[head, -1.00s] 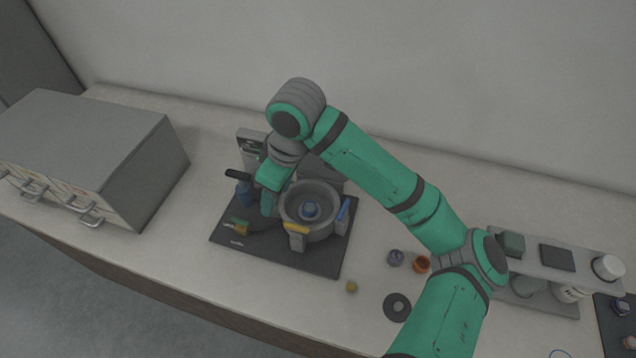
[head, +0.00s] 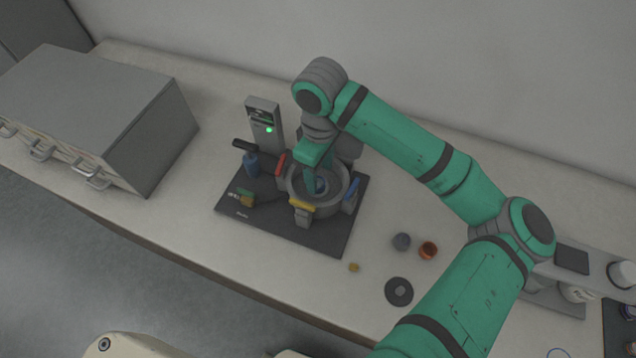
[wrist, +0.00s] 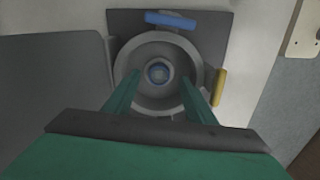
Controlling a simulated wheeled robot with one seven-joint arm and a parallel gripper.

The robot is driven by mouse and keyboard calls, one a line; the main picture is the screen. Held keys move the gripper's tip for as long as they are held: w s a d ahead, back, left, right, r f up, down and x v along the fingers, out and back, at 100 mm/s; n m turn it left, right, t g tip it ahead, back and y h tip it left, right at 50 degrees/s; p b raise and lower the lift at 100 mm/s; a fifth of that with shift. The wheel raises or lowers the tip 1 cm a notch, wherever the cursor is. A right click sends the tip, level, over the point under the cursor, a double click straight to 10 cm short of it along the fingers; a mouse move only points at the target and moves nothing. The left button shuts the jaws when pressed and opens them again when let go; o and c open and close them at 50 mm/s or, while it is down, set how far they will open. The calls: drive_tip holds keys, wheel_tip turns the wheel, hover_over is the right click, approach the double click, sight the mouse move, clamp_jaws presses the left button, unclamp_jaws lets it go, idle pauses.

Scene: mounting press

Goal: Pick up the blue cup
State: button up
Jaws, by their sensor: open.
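A small blue cup-like piece (head: 321,185) sits in the middle of the round grey chamber (head: 339,203) of the press. In the wrist view the blue piece (wrist: 159,73) shows as a round shape at the chamber's centre. My gripper (wrist: 160,82) is open and empty. Its two fingers point down over the chamber, one on each side of the blue piece in that view, without visible contact. In the head view my gripper (head: 314,172) partly covers the chamber's left side.
The press has a dark base plate (head: 270,224), a panel with a green light (head: 263,122), and yellow (head: 302,206), blue (head: 352,189) and red (head: 281,164) parts around the chamber. A dark blue-grey cup (head: 401,241) and an orange cup (head: 428,250) stand on the counter. A grey cabinet (head: 100,110) stands left.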

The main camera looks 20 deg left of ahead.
sight(319, 183)
drive_tip(key=shift+w+f, duration=0.1)
drive_tip(key=shift+f, duration=1.7)
drive_tip(key=c, duration=1.3)
drive_tip(key=shift+o, duration=0.2)
drive_tip(key=shift+r, duration=0.1)
